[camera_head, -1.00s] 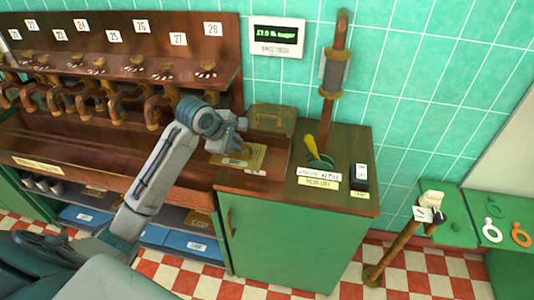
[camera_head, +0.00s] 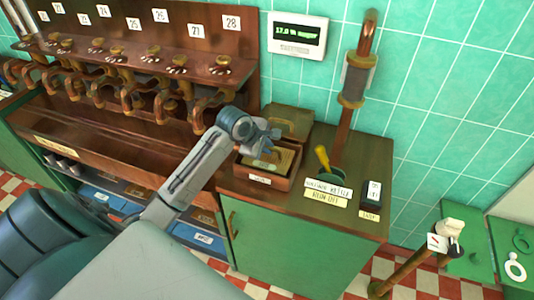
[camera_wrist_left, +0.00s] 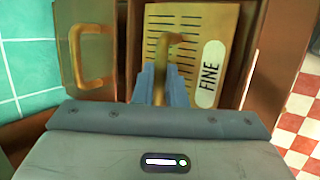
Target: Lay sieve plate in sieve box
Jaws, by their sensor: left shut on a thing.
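The sieve plate (camera_head: 284,158) is a yellowish slotted plate with a brass handle. In the left wrist view the plate (camera_wrist_left: 185,30) shows its "FINE" label. My left gripper (camera_head: 268,150) is shut on the plate's handle; its blue fingers (camera_wrist_left: 161,88) grip the handle from both sides. The sieve box (camera_head: 268,182) is a brown open box on the cabinet top. The plate lies within the box's outline, near its rim; whether it touches the bottom cannot be told. The box's lid (camera_head: 290,122) stands open behind, and its handle shows in the wrist view. My right gripper is out of view.
A green scoop with a yellow handle (camera_head: 322,158) stands right of the box, by label cards (camera_head: 326,191) and a small dark device (camera_head: 372,195). A copper pipe (camera_head: 352,90) rises behind. Copper taps (camera_head: 155,95) line the left.

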